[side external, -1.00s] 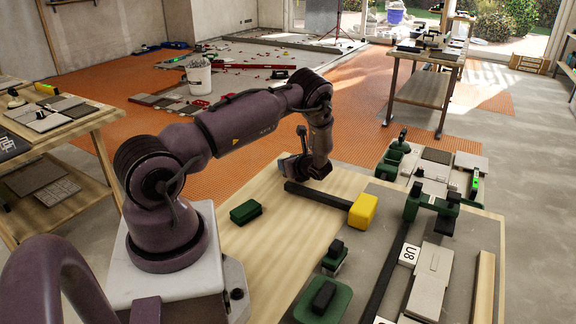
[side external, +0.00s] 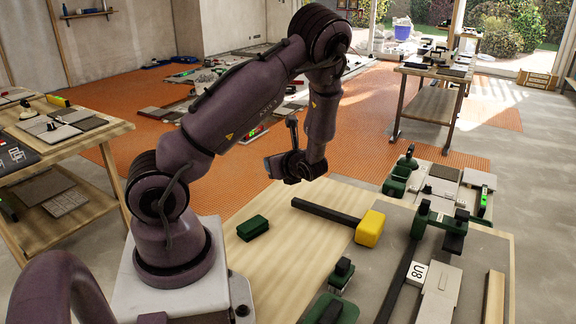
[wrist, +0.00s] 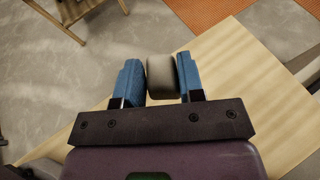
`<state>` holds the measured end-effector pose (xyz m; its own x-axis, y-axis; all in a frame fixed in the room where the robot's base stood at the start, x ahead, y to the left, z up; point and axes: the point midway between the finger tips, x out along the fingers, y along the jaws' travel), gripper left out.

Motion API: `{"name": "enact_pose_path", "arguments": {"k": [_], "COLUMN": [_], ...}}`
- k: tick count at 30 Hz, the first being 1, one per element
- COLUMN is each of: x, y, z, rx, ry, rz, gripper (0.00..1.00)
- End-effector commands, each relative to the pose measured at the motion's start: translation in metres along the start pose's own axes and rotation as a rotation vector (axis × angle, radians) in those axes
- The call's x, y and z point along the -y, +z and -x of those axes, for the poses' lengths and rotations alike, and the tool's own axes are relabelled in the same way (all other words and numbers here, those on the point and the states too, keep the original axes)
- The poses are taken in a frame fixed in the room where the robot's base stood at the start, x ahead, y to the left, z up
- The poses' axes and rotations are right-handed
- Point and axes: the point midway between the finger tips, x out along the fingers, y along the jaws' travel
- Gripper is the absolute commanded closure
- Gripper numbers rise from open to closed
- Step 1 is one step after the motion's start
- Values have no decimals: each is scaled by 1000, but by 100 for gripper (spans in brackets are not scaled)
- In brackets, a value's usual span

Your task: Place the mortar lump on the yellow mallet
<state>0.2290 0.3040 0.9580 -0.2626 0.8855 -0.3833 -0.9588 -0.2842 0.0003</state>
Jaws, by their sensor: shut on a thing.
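My gripper (wrist: 159,85) is shut on the mortar lump (wrist: 161,72), a grey rounded block between its two blue finger pads in the wrist view. In the side external view the gripper is raised above the far end of the wooden table top, and the lump cannot be made out there. The yellow mallet (side external: 370,229) lies on the table to the right of and below the gripper in that view. Its yellow head points right and its dark handle (side external: 322,211) reaches left. Nothing is seen resting on the head. The gripper is apart from the mallet.
A green block (side external: 252,228) lies on the wood left of the mallet. Green-and-black tools (side external: 341,275) stand in front of it. A green clamp-like tool (side external: 440,225) and grey tiles (side external: 440,288) are to the right. Bare wood (side external: 285,255) lies between.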

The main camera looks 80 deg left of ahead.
Motion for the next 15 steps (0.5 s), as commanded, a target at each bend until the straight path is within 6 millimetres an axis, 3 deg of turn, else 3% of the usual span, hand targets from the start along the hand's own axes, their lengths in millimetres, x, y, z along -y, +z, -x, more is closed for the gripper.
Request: {"name": "enact_pose_path", "arguments": {"k": [5, 12, 15], "x": [15, 74, 89], "y": [-11, -41, -50], "z": [32, 94, 110], "rx": [5, 19, 15], "ry": [-103, -443, -544], "rz": [-56, -216, -254], "gripper": [90, 90, 90]}}
